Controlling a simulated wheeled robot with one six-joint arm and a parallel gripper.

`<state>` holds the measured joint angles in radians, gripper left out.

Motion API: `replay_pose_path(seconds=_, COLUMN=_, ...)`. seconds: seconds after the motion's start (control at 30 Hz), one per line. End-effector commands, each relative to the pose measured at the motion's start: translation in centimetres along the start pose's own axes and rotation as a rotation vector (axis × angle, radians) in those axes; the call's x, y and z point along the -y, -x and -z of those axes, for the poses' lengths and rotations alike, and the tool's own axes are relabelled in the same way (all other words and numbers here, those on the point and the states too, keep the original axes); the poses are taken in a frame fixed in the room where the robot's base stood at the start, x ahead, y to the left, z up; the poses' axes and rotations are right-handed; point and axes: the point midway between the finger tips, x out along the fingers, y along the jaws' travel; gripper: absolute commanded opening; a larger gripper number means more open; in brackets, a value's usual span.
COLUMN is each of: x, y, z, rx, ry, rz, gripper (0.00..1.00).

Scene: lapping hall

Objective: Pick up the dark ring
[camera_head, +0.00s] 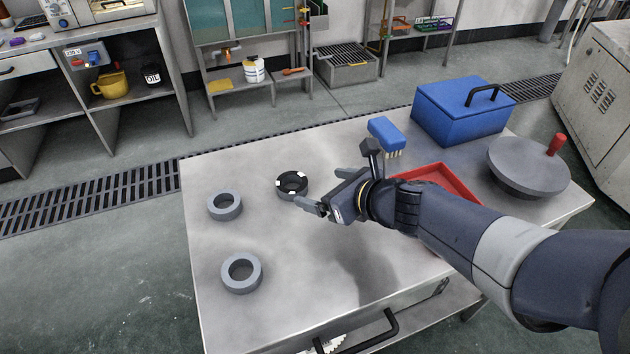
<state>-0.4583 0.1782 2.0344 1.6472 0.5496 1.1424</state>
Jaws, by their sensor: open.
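The dark ring (292,185) lies flat on the grey metal table (300,250). It is black with small white patches on its rim. My gripper (318,188) reaches in from the right, its fingers pointing left toward the ring. The jaws are open, and nothing shows between them. The nearer finger's tip appears close to the ring's lower right edge; I cannot tell whether it touches. Two light grey rings also lie on the table: one at left (224,205) and one nearer the front (241,272).
Behind and beside my arm are a blue-handled brush (386,134), a blue box (463,111) with a black handle, a red tray (441,174) partly hidden by my arm, and a round grey plate (528,167) with a red knob.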

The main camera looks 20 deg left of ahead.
Motion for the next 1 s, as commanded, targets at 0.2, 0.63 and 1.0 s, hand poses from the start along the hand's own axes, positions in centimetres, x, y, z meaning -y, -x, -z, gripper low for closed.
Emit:
replay_pose_path(seconds=0.2, x=0.0, y=-3.6, z=0.3, rx=-0.002, ry=0.000, rz=-0.003, gripper=0.89)
replay_pose_path(seconds=0.63, x=-0.2, y=-8.2, z=0.6, rx=-0.003, ry=0.001, rz=-0.002, gripper=0.89)
replay_pose_path(seconds=1.0, x=-0.1, y=-10.1, z=0.3, rx=-0.001, ry=0.000, rz=0.001, gripper=0.89)
